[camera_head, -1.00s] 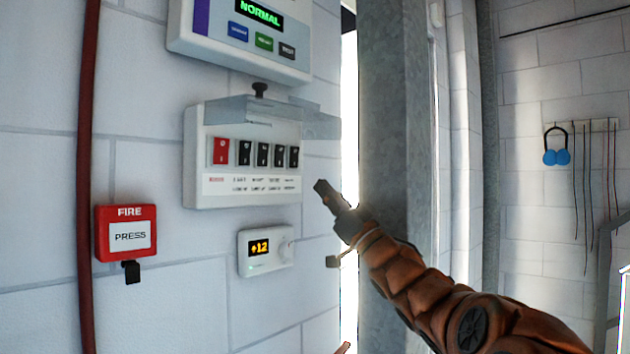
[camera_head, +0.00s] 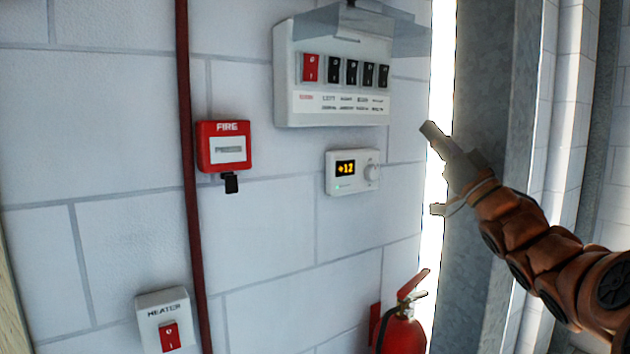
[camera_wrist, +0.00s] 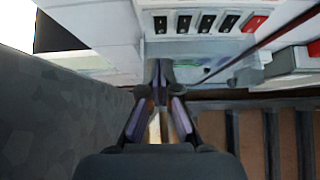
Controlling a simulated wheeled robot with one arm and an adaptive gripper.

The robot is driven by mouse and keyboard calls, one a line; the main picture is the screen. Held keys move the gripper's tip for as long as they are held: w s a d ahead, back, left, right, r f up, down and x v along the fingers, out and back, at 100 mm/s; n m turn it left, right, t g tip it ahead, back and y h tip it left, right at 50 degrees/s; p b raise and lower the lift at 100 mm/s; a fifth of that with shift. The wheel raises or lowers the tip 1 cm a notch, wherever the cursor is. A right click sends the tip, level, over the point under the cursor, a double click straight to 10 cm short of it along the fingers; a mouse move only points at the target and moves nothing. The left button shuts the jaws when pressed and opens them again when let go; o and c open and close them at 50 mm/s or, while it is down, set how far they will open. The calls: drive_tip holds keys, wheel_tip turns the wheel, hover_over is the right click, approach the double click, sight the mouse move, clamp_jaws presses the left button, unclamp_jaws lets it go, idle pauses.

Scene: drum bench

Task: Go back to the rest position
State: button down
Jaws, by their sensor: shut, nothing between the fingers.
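My gripper (camera_head: 434,134) is at the right in the head view, in front of the bright gap beside the grey metal column. It is shut with nothing in it. It appears just right of the white switch panel (camera_head: 285,110), with a visible gap between them in the picture. In the wrist view the fingers of my gripper (camera_wrist: 160,75) come together at the centre, with the switch panel (camera_wrist: 190,48) beyond them.
A thermostat (camera_head: 340,186) reading +12 is below the panel. A red fire call box (camera_head: 210,160), a heater switch box (camera_head: 150,310), a dark red pipe (camera_head: 190,200) and a fire extinguisher (camera_head: 402,335) are along the wall. The grey column (camera_head: 470,150) stands behind my gripper.

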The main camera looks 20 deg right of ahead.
drive_tip(key=w+a+f+m+g+h+p, duration=0.1)
drive_tip(key=w+a+f+m+g+h, duration=0.2)
drive_tip(key=w+f+m+g+h, duration=0.5)
drive_tip(key=s+a+f+n+g+p, duration=0.1)
drive_tip(key=s+a+f+g, duration=0.2)
drive_tip(key=f, duration=0.7)
drive_tip(key=a+f+n+g+p, duration=0.1)
drive_tip(key=a+f+g, duration=0.25)
drive_tip(key=f, duration=0.65)
drive_tip(key=s+a+f+n+g+y, duration=0.1)
drive_tip(key=s+a+f+g, duration=0.5)
drive_tip(key=s+a+f, duration=0.45)
drive_tip(key=s+a+f+n+g, duration=0.1)
drive_tip(key=s+a+f+g, duration=0.1)
drive_tip(key=s, duration=0.5)
drive_tip(key=s+a+f+g+y+p, duration=0.1)
drive_tip(key=s+a+f+g, duration=0.1)
drive_tip(key=s, duration=0.6)
drive_tip(key=s+a+f+n+g+y, duration=0.1)
drive_tip(key=s+a+f+g, duration=0.1)
drive_tip(key=s, duration=0.6)
drive_tip(key=shift+a+n+g, duration=0.3)
drive_tip(key=shift+a+g, duration=0.25)
drive_tip(key=shift+a, duration=0.3)
drive_tip(key=shift+f, duration=0.1)
